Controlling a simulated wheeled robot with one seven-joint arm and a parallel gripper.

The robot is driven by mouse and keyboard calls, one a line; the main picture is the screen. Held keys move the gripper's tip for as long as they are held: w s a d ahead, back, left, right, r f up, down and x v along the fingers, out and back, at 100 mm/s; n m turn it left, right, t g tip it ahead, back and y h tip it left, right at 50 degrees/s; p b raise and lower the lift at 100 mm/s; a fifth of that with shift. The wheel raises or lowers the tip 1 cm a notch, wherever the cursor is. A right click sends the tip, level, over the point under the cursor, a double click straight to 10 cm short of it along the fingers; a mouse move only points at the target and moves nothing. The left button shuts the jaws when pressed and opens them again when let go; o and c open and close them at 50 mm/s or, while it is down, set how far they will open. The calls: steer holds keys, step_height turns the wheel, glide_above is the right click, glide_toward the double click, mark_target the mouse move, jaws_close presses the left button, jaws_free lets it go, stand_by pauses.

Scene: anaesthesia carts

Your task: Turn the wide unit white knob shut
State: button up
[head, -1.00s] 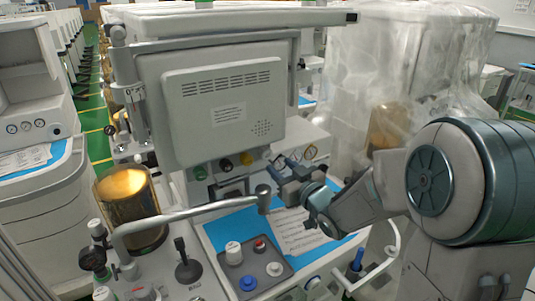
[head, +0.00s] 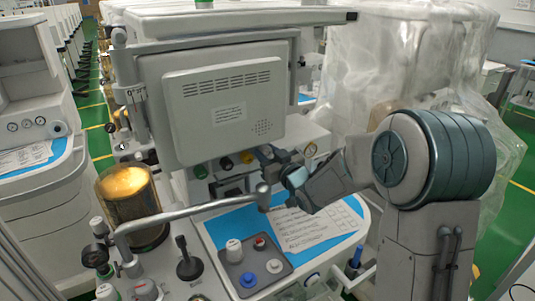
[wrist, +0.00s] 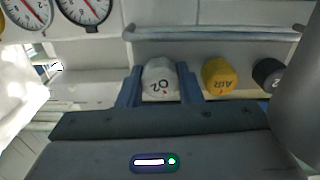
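The white knob marked O2 (wrist: 160,82) sits on the front of the anaesthesia unit (head: 222,105), beside a yellow knob marked AIR (wrist: 219,76). My gripper (wrist: 160,92) has one blue finger on each side of the white knob, with its tips alongside it. The fingers are apart and look open, with little room at the knob's sides; firm contact does not show. In the head view my gripper (head: 268,156) is at the right end of the knob row and hides the white knob.
A black knob (wrist: 267,75) is beyond the yellow one. A metal rail (wrist: 215,33) and round gauges (wrist: 84,10) are close by. In the head view a bent grey arm (head: 190,212) crosses in front, above a blue sheet and small deck knobs.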

stand_by(0.3)
steer(key=m, duration=0.2)
steer(key=shift+m+b, duration=0.35)
steer(key=shift+m, duration=1.55)
steer(key=o, duration=0.7)
steer(key=shift+s, duration=0.1)
steer(key=b+v, duration=0.1)
steer(key=v, duration=1.2)
steer(key=shift+s+d, duration=0.25)
